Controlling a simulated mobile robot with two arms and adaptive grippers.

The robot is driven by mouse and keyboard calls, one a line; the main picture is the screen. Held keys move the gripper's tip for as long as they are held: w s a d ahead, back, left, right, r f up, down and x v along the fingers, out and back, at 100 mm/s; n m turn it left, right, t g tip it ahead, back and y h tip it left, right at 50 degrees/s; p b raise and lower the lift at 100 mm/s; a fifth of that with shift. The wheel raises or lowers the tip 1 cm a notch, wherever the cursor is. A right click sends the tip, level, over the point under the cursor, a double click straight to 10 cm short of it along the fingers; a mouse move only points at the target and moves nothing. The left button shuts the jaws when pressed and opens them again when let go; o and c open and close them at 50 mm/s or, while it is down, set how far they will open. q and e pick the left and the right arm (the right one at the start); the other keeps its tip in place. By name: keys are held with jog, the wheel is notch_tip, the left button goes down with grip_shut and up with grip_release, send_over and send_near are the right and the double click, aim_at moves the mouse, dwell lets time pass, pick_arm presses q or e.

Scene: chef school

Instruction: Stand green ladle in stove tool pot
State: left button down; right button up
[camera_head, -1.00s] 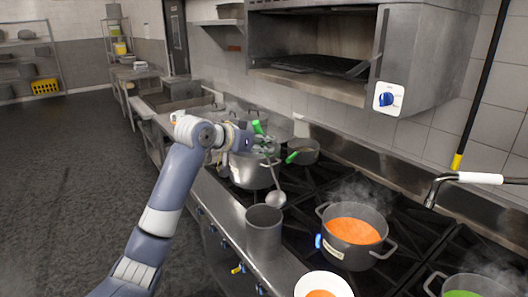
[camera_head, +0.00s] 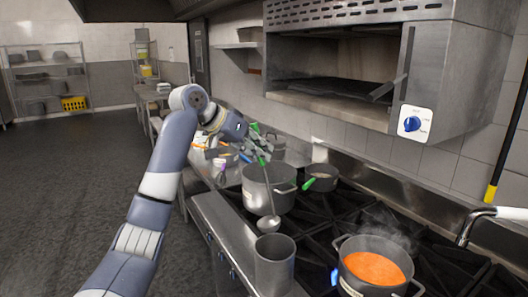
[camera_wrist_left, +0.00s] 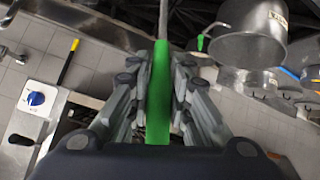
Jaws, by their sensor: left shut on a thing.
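My left gripper (camera_head: 256,145) is shut on the green handle of the ladle, which also shows between the fingers in the left wrist view (camera_wrist_left: 159,95). The ladle hangs downward, with its metal bowl (camera_head: 268,224) lowest, in front of the large steel pot. The stove tool pot (camera_head: 275,268) is a plain grey metal cylinder at the stove's front edge. In the head view the ladle's bowl appears just above and slightly left of its rim; the two look apart. The inside of the tool pot is mostly hidden. My right gripper is out of view.
A large steel pot (camera_head: 260,192) stands behind the ladle. A small pan (camera_head: 322,181) with a green handle sits to its right. A steaming pot of orange soup (camera_head: 375,270) is right of the tool pot. An oven (camera_head: 350,60) hangs above.

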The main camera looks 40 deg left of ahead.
pick_arm(q)
notch_tip(320, 180, down, 17)
jog(key=d+b, duration=0.1)
jog(key=b, duration=1)
jog(key=shift+w+d, duration=0.2)
jog(key=shift+d, duration=0.2)
jog(key=shift+f, duration=0.15)
jog(key=c, duration=1.4)
grip_release()
jog(key=shift+s, duration=0.1)
jog(key=v, duration=1.2)
